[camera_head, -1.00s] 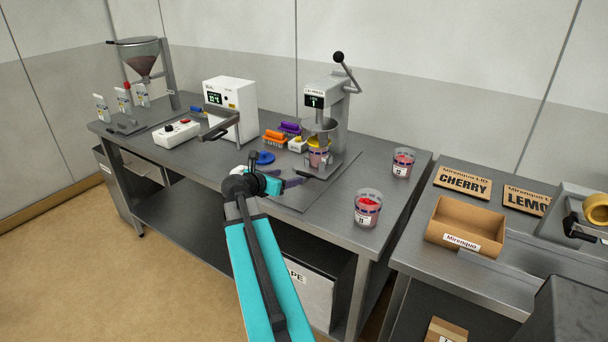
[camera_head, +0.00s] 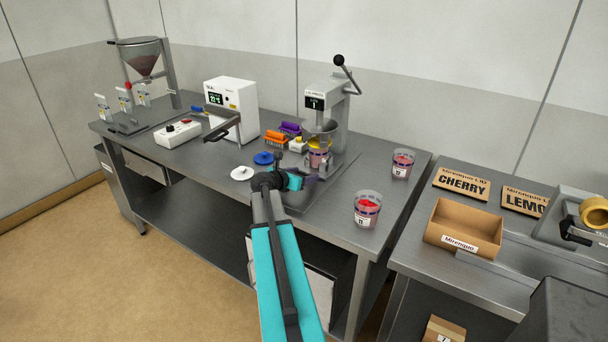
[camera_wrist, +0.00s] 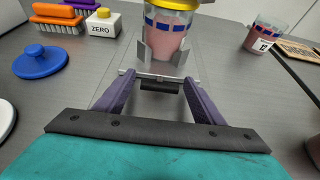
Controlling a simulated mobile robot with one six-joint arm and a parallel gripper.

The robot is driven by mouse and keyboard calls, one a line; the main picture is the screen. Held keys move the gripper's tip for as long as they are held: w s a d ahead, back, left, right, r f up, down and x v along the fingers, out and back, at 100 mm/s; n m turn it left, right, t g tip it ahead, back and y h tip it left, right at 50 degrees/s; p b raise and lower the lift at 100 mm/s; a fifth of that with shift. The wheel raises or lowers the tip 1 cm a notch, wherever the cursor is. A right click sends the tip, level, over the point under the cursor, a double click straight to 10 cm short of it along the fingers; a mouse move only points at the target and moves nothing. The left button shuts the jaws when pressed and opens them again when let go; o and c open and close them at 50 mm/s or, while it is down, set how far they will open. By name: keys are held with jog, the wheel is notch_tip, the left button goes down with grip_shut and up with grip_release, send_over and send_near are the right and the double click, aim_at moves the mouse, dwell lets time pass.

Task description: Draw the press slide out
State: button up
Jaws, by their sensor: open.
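The lid press (camera_head: 322,108) stands on the steel bench, its lever with a black knob raised. A cup of pink contents with a yellow lid (camera_wrist: 166,32) sits upright on the press slide, between two grey upright holders. The slide's dark handle (camera_wrist: 161,86) points toward me in the wrist view. My gripper (camera_wrist: 158,80) is open, with one purple finger on each side of the handle. I cannot tell whether either finger touches it. In the head view my gripper (camera_head: 306,184) is low in front of the press and hides the slide's front.
A blue knobbed disc (camera_wrist: 40,62) and a white disc (camera_head: 241,173) lie left of my gripper. A white ZERO button box (camera_wrist: 104,23) and brushes are behind them. Two filled cups, one at the front (camera_head: 367,210) and one behind (camera_head: 403,163), stand to the right.

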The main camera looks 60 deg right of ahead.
jog(key=shift+d+f, duration=0.15)
jog(key=shift+d, duration=0.15)
jog(key=c, duration=1.3)
jog(key=shift+s, duration=0.1)
jog(key=shift+c, duration=1)
jog(key=shift+a, duration=0.15)
